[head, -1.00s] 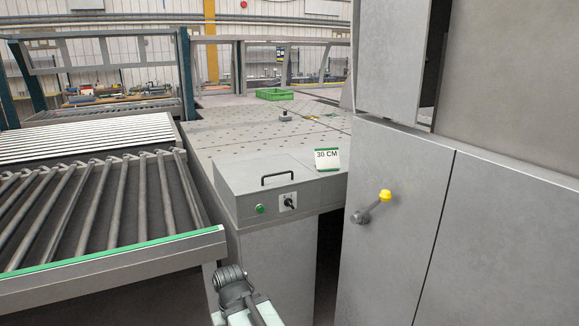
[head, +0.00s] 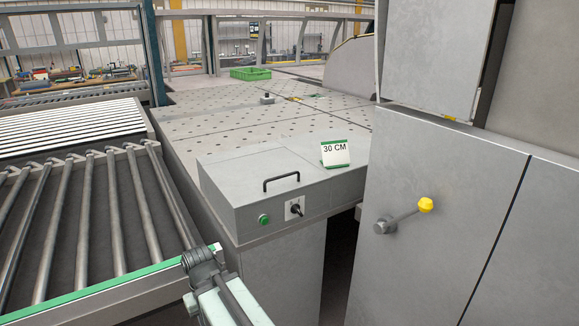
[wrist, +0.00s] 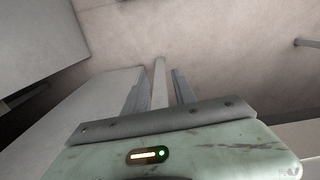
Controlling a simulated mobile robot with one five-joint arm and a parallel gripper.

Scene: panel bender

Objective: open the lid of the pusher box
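The pusher box (head: 245,207) is a grey box in the middle of the head view, at the near end of the machine table. Its flat lid (head: 250,168) is shut. A black bar handle (head: 282,178) is on the lid near its front edge. A green button (head: 264,220) and a black rotary switch (head: 296,208) are on the box front. My gripper (wrist: 158,88) shows in the wrist view with its two fingers apart and nothing held between them. In the head view my arm is below and in front of the box, apart from the handle; the fingers are hidden there.
A roller table (head: 90,225) with a green edge is on the left. A grey cabinet (head: 430,160) with a yellow-knobbed lever (head: 424,205) stands close on the right. A "30 CM" sign (head: 335,153) stands right of the lid. A green crate (head: 250,73) is farther back.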

